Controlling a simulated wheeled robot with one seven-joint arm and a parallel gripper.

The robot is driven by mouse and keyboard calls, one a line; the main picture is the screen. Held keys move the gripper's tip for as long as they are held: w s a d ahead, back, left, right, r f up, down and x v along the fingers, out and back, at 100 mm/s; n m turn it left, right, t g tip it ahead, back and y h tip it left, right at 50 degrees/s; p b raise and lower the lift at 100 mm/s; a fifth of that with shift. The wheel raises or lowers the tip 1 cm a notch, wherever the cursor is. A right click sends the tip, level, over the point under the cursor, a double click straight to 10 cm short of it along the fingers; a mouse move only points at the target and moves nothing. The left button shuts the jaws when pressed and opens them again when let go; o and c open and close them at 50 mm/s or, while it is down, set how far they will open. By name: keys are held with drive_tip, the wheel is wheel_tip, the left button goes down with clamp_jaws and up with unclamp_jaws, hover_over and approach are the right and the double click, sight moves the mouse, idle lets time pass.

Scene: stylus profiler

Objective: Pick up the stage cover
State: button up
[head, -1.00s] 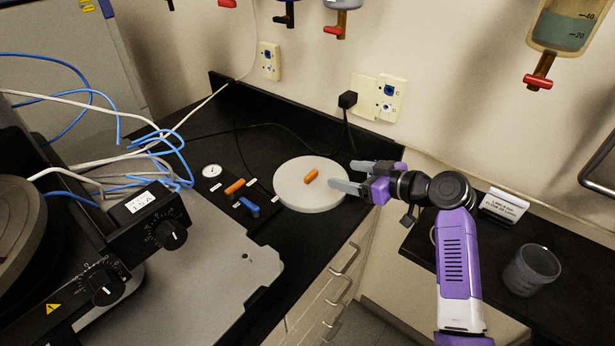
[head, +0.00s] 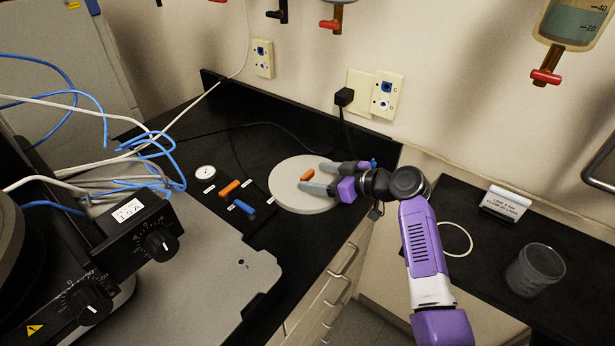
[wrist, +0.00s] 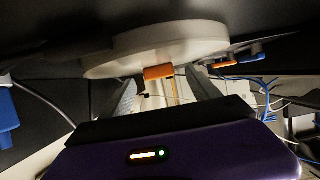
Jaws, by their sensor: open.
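The stage cover (head: 290,195) is a round white disc with a small orange handle (head: 307,174) on top. It lies on the black bench, and also shows in the wrist view (wrist: 200,38). My gripper (head: 312,176) is open and empty, reaching in from the right over the cover. Its two grey fingers point at the handle, one to each side. In the wrist view the orange handle (wrist: 158,72) shows between and just beyond the fingertips. I cannot tell whether the fingers touch the cover.
An orange handle piece (head: 229,187), a blue piece (head: 245,208) and a small round dial (head: 205,172) lie left of the cover. The profiler (head: 130,250) stands at left with loose cables. A clear cup (head: 535,268) and a sign (head: 505,203) stand on the right bench.

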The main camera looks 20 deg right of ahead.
drive_tip(key=shift+x, duration=0.8)
drive_tip(key=c, duration=1.5)
drive_tip(key=shift+r, duration=0.15)
drive_tip(key=shift+c, duration=0.2)
wheel_tip(320, 180, up, 20)
drive_tip(key=b, duration=0.2)
drive_tip(key=o, duration=0.7)
clamp_jaws()
